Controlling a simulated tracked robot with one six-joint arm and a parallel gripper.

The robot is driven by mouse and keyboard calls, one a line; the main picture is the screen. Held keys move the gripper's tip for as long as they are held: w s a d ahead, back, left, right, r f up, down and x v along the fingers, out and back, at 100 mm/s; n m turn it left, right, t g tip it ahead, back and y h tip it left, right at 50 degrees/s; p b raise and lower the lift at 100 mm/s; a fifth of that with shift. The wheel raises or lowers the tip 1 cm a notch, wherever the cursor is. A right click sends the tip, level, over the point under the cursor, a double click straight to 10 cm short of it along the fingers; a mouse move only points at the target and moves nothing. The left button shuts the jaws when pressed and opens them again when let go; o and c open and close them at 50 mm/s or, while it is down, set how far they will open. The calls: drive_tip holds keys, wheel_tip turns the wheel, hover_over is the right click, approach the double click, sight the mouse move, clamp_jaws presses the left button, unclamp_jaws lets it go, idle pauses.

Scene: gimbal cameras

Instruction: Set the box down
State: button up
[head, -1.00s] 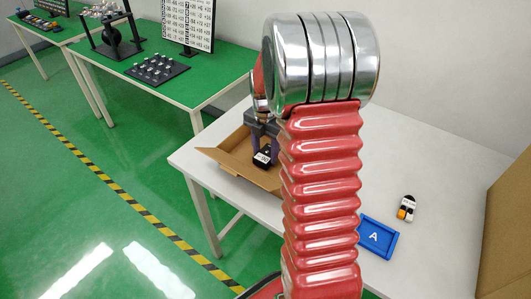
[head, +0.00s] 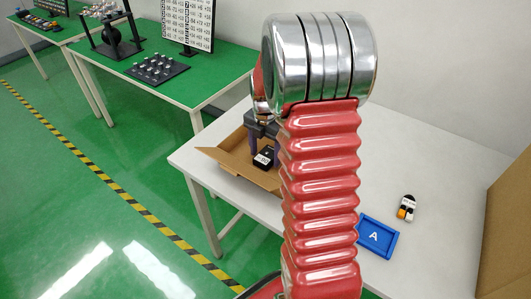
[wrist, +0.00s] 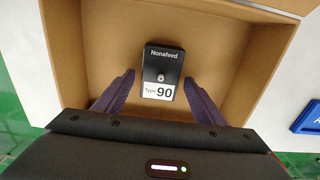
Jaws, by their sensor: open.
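A small black box (wrist: 163,62) with a white "Type 90" label lies in the open cardboard carton (wrist: 90,38), on its floor as far as I can tell. The box also shows in the head view (head: 264,157). My gripper (wrist: 159,80) is open, with one purple finger on each side of the box and a visible gap on both sides. In the head view my gripper (head: 263,150) is over the carton (head: 228,158), partly hidden by my red arm.
The carton stands on a white table (head: 330,235). A blue tray marked A (head: 376,237) and a small white, black and orange item (head: 407,208) lie to the right. A larger brown carton (head: 508,235) is at the right edge.

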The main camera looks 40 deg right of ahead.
sight(265, 156)
wheel_tip(265, 156, up, 12)
idle(0.6)
idle(0.5)
drive_tip(key=s+a+r+m+t, duration=0.1)
drive_tip(key=s+a+r+m, duration=0.35)
drive_tip(key=a, duration=0.25)
drive_tip(key=s+a+r+m+t, duration=0.2)
drive_tip(key=s+a+r+m, duration=0.15)
drive_tip(key=a+m, duration=0.3)
drive_tip(key=s+a+m+t, duration=0.2)
drive_tip(key=s+a+m, duration=0.7)
drive_tip(key=s+m, duration=0.1)
drive_tip(key=shift+s+a+f+m+t, duration=0.3)
drive_tip(key=shift+s+a+f+m, duration=0.1)
